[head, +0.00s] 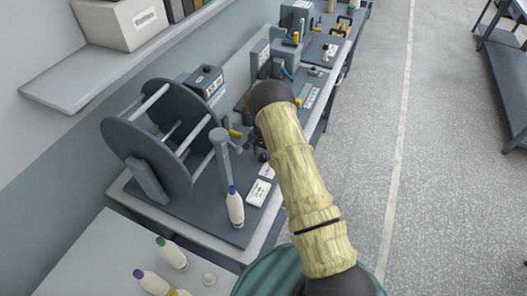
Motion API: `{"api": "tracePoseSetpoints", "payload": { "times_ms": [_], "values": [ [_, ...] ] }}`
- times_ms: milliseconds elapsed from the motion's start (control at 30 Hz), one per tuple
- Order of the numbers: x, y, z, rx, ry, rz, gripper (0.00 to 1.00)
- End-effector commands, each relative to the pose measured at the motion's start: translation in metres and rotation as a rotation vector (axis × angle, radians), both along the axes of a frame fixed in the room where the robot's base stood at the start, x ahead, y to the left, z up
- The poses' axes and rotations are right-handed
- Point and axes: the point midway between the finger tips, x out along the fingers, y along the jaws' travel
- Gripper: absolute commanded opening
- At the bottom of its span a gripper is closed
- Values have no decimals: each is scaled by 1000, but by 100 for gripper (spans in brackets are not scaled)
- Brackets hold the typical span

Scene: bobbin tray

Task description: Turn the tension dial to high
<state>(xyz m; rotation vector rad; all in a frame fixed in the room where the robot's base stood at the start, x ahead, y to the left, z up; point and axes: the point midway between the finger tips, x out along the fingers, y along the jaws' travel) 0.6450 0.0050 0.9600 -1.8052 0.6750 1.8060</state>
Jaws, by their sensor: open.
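I cannot make out the tension dial for certain. Near my arm, a white marked plate (258,193) lies on the dark base of the nearest machine, with a smaller white plate (267,171) just behind it. Small dark parts sit behind that, partly covered by my arm, and are too small to tell apart. My arm, in a pale yellow sleeve, reaches from the bottom over the bench's right edge to a dark joint above the machines. My gripper is not visible; whether it touches anything cannot be seen.
A shelf (75,82) juts from the wall.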

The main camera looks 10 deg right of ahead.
Motion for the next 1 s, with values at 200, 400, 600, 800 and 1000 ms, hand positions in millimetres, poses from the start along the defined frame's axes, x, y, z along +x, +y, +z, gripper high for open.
{"api": "tracePoseSetpoints", "payload": {
  "times_ms": [200,400,600,800,1000],
  "values": [
    [0,0,-1,0,0,0,52],
    [0,0,-1,0,0,0,19],
    [0,0,-1,0,0,1,7],
    [0,0,-1,1,-1,26,7],
    [0,-1,-3,0,-1,101,7]
  ]
}}
